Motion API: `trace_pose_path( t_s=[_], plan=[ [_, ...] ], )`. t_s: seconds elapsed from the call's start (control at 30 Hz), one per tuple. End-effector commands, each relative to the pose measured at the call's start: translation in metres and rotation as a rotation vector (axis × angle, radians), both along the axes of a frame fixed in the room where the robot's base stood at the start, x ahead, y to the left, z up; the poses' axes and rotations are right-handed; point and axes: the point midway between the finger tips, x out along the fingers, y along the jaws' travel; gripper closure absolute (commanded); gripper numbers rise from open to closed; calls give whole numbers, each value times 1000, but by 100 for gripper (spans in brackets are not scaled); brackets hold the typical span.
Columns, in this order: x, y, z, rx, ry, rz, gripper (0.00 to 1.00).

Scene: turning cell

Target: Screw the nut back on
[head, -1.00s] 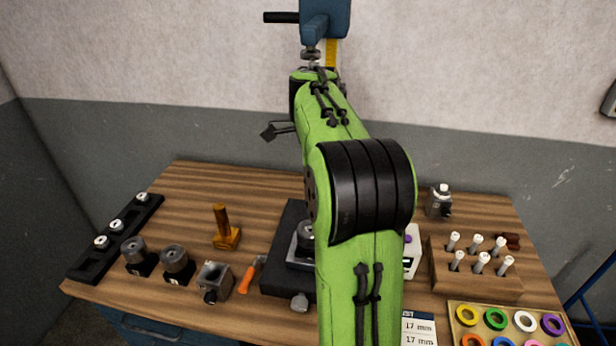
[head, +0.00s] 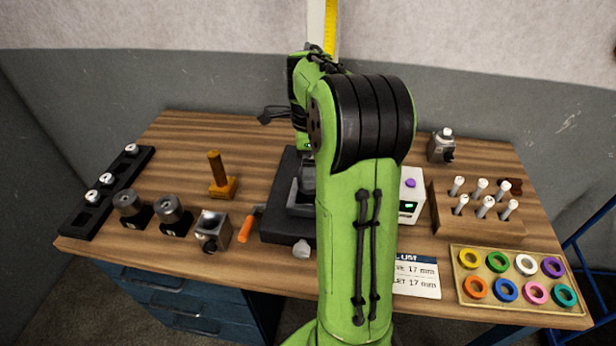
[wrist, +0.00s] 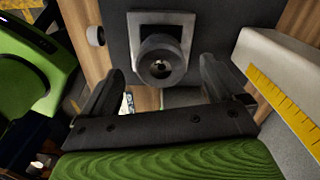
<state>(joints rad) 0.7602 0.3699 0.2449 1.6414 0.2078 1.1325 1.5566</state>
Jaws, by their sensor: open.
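My gripper (wrist: 163,88) is open in the wrist view, its two dark fingers apart with nothing between their tips. Just beyond them a dark round part (wrist: 160,62) with a hole in its end sits on a light square plate (wrist: 183,22). The plate is on a dark base (wrist: 222,38). The base (head: 278,228) also shows in the head view, partly behind my green arm. My fingers are hidden there. I cannot make out for certain which part is the nut, nor any thread.
A pale column with a yellow scale (head: 330,25) rises behind; it is close on the right in the wrist view. Left are a black rack (head: 75,222), an amber-handled stand (head: 222,187) and an orange-handled tool (head: 245,228). Right are a wooden peg block (head: 480,222) and a ring tray (head: 520,302).

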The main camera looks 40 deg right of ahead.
Motion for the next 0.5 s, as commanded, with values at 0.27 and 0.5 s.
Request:
trace_pose_path(
  t_s=[0.27, 0.5],
  plan=[
    [0, 0, -40, 1, 1, 0, 4],
    [0, 0, -41, 0, 0, 0, 4]
  ],
)
